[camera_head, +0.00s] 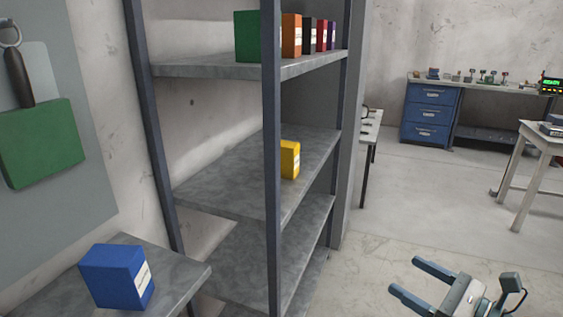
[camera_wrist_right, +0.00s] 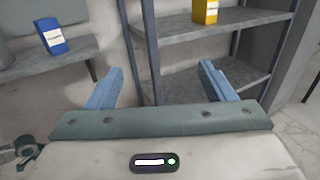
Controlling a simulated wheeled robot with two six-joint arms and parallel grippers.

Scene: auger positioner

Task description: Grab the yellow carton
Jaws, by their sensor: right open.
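The yellow carton (camera_head: 290,160) stands upright on the middle shelf of the metal rack, with a white label on its side. In the head view a rack post partly covers its left side. It also shows in the right wrist view (camera_wrist_right: 205,11), at the top edge, beyond the fingers and on the shelf. My right gripper (camera_head: 406,277) is at the lower right of the head view, apart from the rack. Its two blue fingers are spread wide with nothing between them, as the right wrist view (camera_wrist_right: 160,87) shows too. My left gripper is not in view.
The rack's posts (camera_head: 271,200) stand beside the carton. The top shelf (camera_head: 200,67) holds several coloured cartons. A blue carton (camera_head: 112,276) sits on a side table (camera_head: 190,270) at the lower left. The floor (camera_head: 400,185) right of the rack is clear.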

